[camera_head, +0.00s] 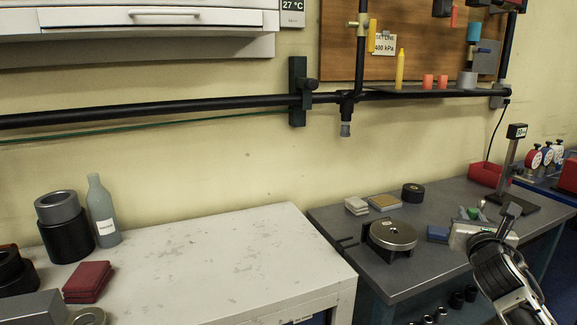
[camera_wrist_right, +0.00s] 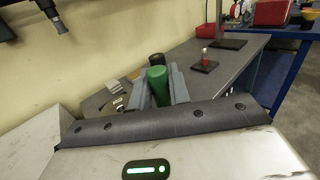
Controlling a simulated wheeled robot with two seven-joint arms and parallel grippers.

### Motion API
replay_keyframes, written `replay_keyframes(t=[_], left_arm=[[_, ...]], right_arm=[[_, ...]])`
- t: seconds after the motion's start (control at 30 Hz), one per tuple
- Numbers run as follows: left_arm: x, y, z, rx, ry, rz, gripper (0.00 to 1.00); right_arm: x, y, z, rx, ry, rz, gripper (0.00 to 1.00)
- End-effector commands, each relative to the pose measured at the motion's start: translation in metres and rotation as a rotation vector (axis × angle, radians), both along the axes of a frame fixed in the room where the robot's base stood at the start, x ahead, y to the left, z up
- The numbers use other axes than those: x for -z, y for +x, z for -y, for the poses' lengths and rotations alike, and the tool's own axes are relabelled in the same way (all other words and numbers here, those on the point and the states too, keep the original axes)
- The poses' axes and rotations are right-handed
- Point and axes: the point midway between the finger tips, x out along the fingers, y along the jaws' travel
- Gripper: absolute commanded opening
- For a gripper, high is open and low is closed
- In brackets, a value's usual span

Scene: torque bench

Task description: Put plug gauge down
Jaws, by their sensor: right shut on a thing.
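The plug gauge shows as a green cylinder (camera_wrist_right: 158,86) between the two grey fingers of my right gripper (camera_wrist_right: 160,90) in the right wrist view. The fingers are shut on it. In the head view my right gripper (camera_head: 478,222) is over the right part of the grey bench (camera_head: 335,222), and only a small bit of green (camera_head: 473,213) shows there. The gauge's lower end is hidden, so I cannot tell whether it touches the bench. My left gripper is not in view.
A round metal-topped device (camera_head: 393,235), a blue block (camera_head: 437,233), a black cylinder (camera_head: 413,192) and pale blocks (camera_head: 357,205) stand on the bench. A black stand (camera_head: 508,165) and a red bin (camera_head: 488,175) are behind my gripper.

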Motion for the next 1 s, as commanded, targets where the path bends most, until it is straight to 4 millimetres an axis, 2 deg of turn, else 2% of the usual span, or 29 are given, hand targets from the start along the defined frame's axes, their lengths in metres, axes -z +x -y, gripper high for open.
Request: replay_keyframes(t=[0.07, 0.27, 0.47, 0.67, 0.8, 1.0], left_arm=[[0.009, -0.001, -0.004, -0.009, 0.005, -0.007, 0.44], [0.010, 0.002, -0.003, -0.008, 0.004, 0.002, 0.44], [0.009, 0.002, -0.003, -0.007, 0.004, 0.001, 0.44], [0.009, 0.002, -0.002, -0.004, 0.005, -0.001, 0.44], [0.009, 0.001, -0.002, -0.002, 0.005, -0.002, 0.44], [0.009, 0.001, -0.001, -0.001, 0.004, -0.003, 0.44]], right_arm=[[0.001, -0.006, -0.005, -0.009, -0.004, 0.003, 0.00], [0.007, -0.023, -0.019, -0.032, -0.005, 0.003, 0.00], [0.016, -0.053, -0.044, -0.074, -0.010, 0.002, 0.00], [0.030, -0.096, -0.080, -0.132, -0.014, 0.001, 0.00], [0.041, -0.135, -0.113, -0.183, -0.015, 0.002, 0.00], [0.055, -0.180, -0.150, -0.242, -0.016, 0.003, 0.00]])
